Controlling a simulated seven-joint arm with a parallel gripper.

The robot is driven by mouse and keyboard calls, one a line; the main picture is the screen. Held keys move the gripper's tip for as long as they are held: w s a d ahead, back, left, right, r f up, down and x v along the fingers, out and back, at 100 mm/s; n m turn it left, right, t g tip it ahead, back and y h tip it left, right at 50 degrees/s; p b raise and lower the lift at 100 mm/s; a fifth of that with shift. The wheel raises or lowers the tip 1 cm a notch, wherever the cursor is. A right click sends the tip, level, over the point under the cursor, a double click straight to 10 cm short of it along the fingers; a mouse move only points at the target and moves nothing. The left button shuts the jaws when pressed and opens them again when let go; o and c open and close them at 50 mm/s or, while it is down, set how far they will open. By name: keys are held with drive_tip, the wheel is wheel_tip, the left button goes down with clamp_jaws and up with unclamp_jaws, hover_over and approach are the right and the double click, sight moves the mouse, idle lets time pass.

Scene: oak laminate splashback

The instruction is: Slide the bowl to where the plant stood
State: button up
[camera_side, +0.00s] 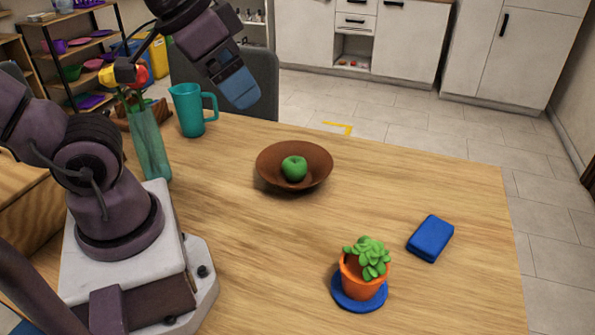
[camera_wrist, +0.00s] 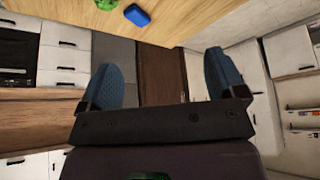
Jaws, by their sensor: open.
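A brown bowl (camera_side: 270,165) with a green apple (camera_side: 294,168) in it sits on the wooden table, near the middle. A green succulent (camera_side: 368,257) in an orange pot (camera_side: 362,280) stands on a blue round saucer (camera_side: 358,303) toward the front right of the bowl. My gripper (camera_side: 240,95) is raised above the back of the table, beyond the bowl and apart from it. In the wrist view its two blue fingers (camera_wrist: 160,78) are spread with nothing between them. The bowl is not seen in the wrist view; some green leaves (camera_wrist: 107,4) show at its top edge.
A blue block (camera_side: 430,239) lies right of the plant. A teal jug (camera_side: 190,110) and a glass vase (camera_side: 148,145) with flowers stand at the back left.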

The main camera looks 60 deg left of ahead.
drive_tip(key=shift+f, duration=0.1)
drive_tip(key=c, duration=0.4)
drive_tip(key=shift+w+d+f, duration=0.1)
drive_tip(key=shift+w+f, duration=0.05)
drive_tip(key=shift+f, duration=0.2)
drive_tip(key=c, duration=0.3)
drive_tip(key=w+f+g, duration=0.2)
drive_tip(key=f, duration=0.1)
drive_tip(key=w+f+m+g+y, duration=0.1)
drive_tip(key=w+f+g, duration=0.1)
drive_tip(key=f, duration=0.1)
drive_tip(key=w+f+m+g+y, duration=0.1)
drive_tip(key=w+f+g, duration=0.1)
drive_tip(key=f, duration=0.1)
drive_tip(key=shift+d+f, duration=0.1)
drive_tip(key=shift+f, duration=0.1)
drive_tip(key=shift+c, duration=1.3)
drive_tip(key=w+a+f+g+y, duration=0.1)
drive_tip(key=w+a+f+y, duration=0.1)
drive_tip(key=w+f+y, duration=0.4)
drive_tip(key=w+f, duration=0.4)
drive_tip(key=f, duration=0.3)
drive_tip(key=shift+a+m+y, duration=0.3)
drive_tip(key=shift+a+m, duration=0.1)
drive_tip(key=shift+f, duration=0.1)
